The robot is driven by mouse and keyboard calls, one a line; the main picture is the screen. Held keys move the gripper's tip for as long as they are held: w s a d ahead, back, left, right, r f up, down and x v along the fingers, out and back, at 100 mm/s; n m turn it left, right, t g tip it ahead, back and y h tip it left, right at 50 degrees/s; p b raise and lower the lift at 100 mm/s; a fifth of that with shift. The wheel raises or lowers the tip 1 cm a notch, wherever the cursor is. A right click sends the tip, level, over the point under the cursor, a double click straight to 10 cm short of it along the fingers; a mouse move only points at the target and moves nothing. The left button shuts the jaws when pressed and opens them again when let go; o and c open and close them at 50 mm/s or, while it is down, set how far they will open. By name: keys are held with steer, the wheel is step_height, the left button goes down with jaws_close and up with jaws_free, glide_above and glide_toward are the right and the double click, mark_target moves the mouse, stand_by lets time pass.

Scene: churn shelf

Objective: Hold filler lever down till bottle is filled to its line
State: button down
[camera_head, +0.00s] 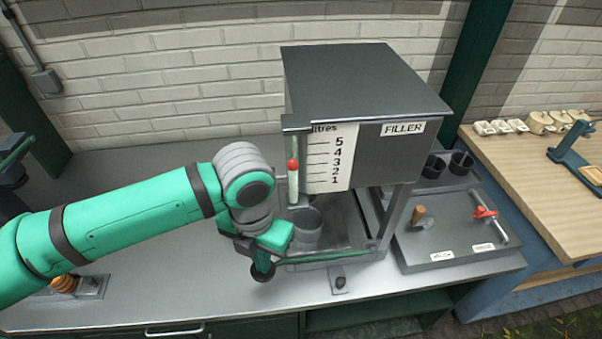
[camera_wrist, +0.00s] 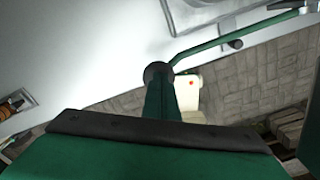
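The filler (camera_head: 365,85) is a dark box on a stand, with a litre scale (camera_head: 333,160) on its front. A red float sits in the sight tube (camera_head: 293,180), around mid-scale. The filler lever (camera_head: 325,257) is a green bar with a black knob at its near end; it also shows in the wrist view (camera_wrist: 235,38). My gripper (camera_head: 268,255) looks shut, its fingers together, with the tips at the knob (camera_wrist: 158,74). Contact is hard to judge. A grey cylindrical vessel (camera_head: 306,232) stands under the filler, partly behind my gripper. I cannot make out a fill line.
A grey panel (camera_head: 450,240) with a red-handled valve and a brown knob lies right of the filler. Dark cups (camera_head: 461,163) stand behind it. A wooden table (camera_head: 540,180) is further right. The counter left of the filler is mostly clear behind my arm.

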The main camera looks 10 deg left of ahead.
steer(key=shift+f, duration=0.1)
steer(key=shift+a+f, duration=0.15)
steer(key=shift+f, duration=1.35)
steer(key=shift+f, duration=0.95)
stand_by(5.4)
